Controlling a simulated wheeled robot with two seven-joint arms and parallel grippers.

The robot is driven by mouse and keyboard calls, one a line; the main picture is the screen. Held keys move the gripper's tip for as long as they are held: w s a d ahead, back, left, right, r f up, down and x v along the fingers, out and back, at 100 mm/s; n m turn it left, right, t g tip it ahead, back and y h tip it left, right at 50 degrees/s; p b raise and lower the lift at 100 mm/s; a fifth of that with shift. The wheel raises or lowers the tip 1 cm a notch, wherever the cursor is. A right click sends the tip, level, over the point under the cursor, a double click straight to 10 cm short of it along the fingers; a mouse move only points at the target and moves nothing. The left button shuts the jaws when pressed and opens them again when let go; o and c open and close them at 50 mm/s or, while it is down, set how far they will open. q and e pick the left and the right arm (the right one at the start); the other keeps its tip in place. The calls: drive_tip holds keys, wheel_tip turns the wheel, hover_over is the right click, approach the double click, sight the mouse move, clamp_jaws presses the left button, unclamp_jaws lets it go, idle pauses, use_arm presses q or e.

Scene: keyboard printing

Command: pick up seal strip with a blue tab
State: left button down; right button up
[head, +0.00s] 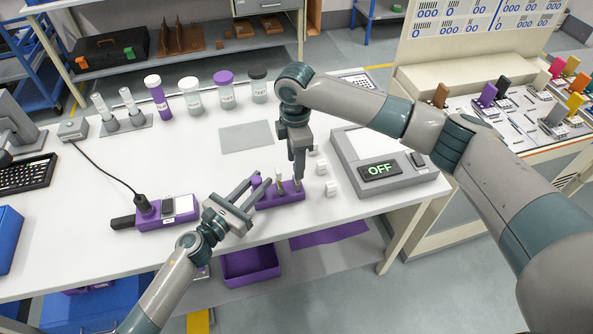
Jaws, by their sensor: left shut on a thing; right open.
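No strip with a blue tab can be made out. A small purple rack (290,194) holding thin upright pieces stands near the table's front edge. My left gripper (254,187) is at the rack's left end, shut on a small purple-topped piece (257,180) that its fingers partly hide. My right gripper (298,178) points down over the rack's right end. It is open, though its finger gap is hard to see from here. Small white blocks (331,189) stand just right of the rack.
A grey device reading OFF (380,170) stands to the right. A purple-based device (168,212) with a cable is at the left. Several jars (193,95) line the back. A grey mat (246,137) lies mid-table. A purple bin (250,264) sits below the front edge.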

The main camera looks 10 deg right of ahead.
drive_tip(key=shift+w+d+f, duration=0.1)
drive_tip(key=shift+w+f, duration=0.05)
drive_tip(key=shift+f, duration=2.15)
drive_tip(key=shift+c, duration=0.3)
clamp_jaws()
